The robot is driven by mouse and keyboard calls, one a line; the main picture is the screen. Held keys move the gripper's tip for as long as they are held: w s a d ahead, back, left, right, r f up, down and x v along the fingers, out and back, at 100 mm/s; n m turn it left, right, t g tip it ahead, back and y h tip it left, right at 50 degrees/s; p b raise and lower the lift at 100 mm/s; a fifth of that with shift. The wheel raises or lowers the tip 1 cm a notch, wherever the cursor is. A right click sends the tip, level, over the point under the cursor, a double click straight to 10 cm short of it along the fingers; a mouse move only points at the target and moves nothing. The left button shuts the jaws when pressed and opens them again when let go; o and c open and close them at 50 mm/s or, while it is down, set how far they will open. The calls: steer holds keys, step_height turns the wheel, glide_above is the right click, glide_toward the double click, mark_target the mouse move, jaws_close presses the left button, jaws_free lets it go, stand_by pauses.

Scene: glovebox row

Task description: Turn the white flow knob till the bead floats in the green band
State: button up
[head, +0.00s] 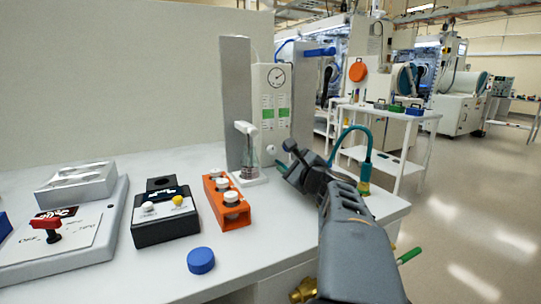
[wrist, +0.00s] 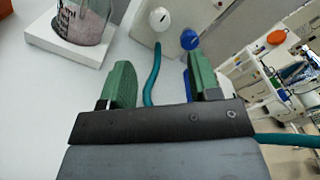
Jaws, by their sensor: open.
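The flow panel (head: 262,84) stands upright at the back of the bench, with a round gauge and two tubes marked with green bands (head: 267,113). The beads are too small to make out. The white flow knob (head: 270,149) sits low on the panel's front. In the wrist view the white knob (wrist: 160,18) is at the top, beyond the fingertips, with a blue knob (wrist: 190,40) to its right. My gripper (head: 286,157) is open and empty just right of the white knob in the head view. In the wrist view my gripper (wrist: 160,62) touches neither knob.
A teal hose (head: 364,148) arches beside my gripper. A glass bottle on a white stand (head: 250,179) is left of the panel. An orange rack (head: 226,203), a black button box (head: 166,215) and a blue cap (head: 201,260) lie further left and nearer.

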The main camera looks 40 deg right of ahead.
mark_target(272, 151)
steer(key=w, duration=0.3)
steer(key=w+d, duration=0.1)
steer(key=w, duration=0.6)
steer(key=shift+w+d, duration=0.2)
steer(key=shift+w, duration=0.2)
steer(key=shift+c, duration=0.3)
steer(key=c, duration=0.9)
steer(key=shift+o, duration=0.2)
